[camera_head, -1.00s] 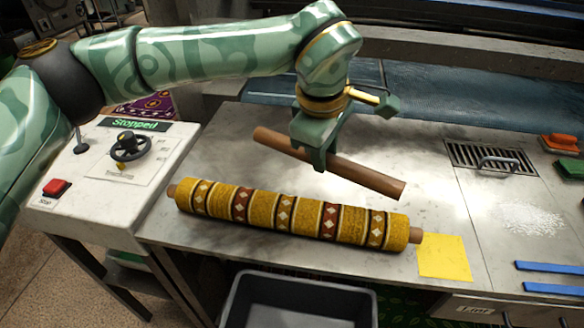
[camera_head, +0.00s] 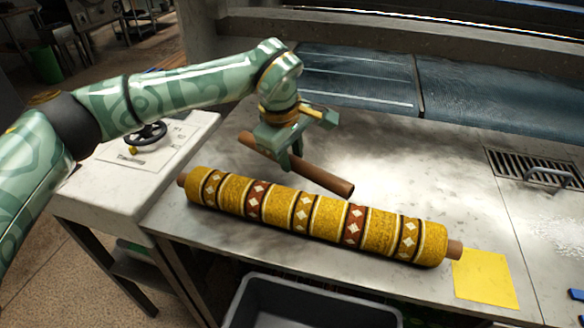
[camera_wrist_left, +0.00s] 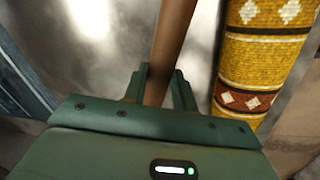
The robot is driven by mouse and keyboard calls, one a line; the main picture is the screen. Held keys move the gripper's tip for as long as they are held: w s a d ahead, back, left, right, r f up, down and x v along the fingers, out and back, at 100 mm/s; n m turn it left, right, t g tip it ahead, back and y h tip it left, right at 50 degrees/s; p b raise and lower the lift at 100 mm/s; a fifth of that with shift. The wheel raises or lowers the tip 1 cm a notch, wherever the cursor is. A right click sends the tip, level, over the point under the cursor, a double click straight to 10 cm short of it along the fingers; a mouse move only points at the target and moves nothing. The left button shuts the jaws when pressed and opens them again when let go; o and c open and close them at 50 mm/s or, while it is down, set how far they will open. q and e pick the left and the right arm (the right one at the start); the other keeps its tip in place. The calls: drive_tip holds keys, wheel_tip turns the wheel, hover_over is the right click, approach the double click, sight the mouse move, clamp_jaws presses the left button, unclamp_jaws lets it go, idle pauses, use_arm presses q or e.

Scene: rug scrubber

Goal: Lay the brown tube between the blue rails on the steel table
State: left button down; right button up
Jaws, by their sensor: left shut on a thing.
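My left gripper (camera_head: 288,162) is shut on the brown tube (camera_head: 326,179), gripping it near its middle. The tube slants down to the right behind the rolled rug, over the steel table (camera_head: 400,165); its height above the table is hard to tell. In the left wrist view, the tube (camera_wrist_left: 173,35) runs up from between the green fingers (camera_wrist_left: 160,78). The blue rails (camera_head: 576,294) show only as short ends at the lower right edge of the head view, well away from the tube. My right gripper is not in view.
A yellow patterned rolled rug (camera_head: 330,217) lies along the front of the table, close to the tube. A yellow sheet (camera_head: 485,279), a drain grate (camera_head: 535,168) and white powder lie to the right. A grey bin (camera_head: 310,305) is below the front edge. A control box (camera_head: 110,185) stands left.

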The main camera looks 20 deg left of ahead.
use_arm(q)
drive_tip(key=x, duration=0.1)
drive_tip(key=b+x, duration=0.1)
drive_tip(key=x, duration=0.1)
drive_tip(key=shift+s+a+f, duration=0.15)
drive_tip(key=shift+s+f, duration=0.1)
drive_tip(key=shift+f, duration=0.1)
drive_tip(key=shift+s+r, duration=0.1)
drive_tip(key=shift+r, duration=0.15)
drive_tip(key=c, duration=1.1)
unclamp_jaws()
drive_tip(key=shift+f, duration=0.1)
